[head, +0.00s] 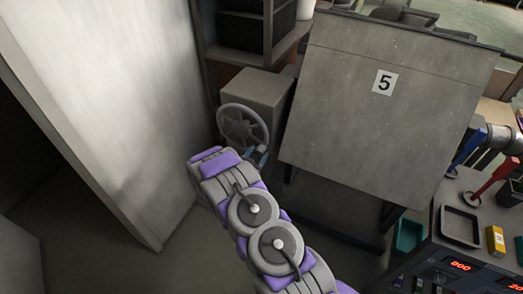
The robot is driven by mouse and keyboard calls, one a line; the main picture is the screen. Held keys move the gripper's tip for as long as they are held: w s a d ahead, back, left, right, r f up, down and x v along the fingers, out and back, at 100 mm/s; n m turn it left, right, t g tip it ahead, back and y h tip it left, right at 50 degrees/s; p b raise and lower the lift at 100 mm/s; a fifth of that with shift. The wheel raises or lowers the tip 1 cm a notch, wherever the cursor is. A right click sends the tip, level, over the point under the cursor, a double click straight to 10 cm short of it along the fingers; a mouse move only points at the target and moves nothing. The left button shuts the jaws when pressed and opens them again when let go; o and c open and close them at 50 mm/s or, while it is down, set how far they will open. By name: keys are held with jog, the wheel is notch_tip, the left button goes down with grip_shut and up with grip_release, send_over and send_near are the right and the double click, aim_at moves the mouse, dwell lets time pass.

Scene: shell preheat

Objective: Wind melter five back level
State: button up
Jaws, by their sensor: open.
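Melter five is a large grey box (390,125) marked with a 5 plate (385,82). Its front face looks tilted in the head view. A grey spoked handwheel (243,128) sits on a smaller grey housing (256,90) at the melter's left. My gripper (260,155) is at the lower right of the wheel's rim, open. My purple and grey arm hides part of the area below the wheel. I cannot tell whether the fingers touch the rim.
A pale panel (105,100) stands close on the left. A console (455,250) with red digits, a blue lever (468,142), a red lever (490,182) and a grey tray (461,226) is at lower right. A dark shelf (250,30) stands behind the wheel.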

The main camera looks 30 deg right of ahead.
aim_at(262, 148)
jog(key=shift+b+x, duration=0.35)
jog(key=shift+x, duration=1.7)
jog(key=shift+s+f, duration=0.1)
grip_shut()
jog(key=shift+d, duration=0.1)
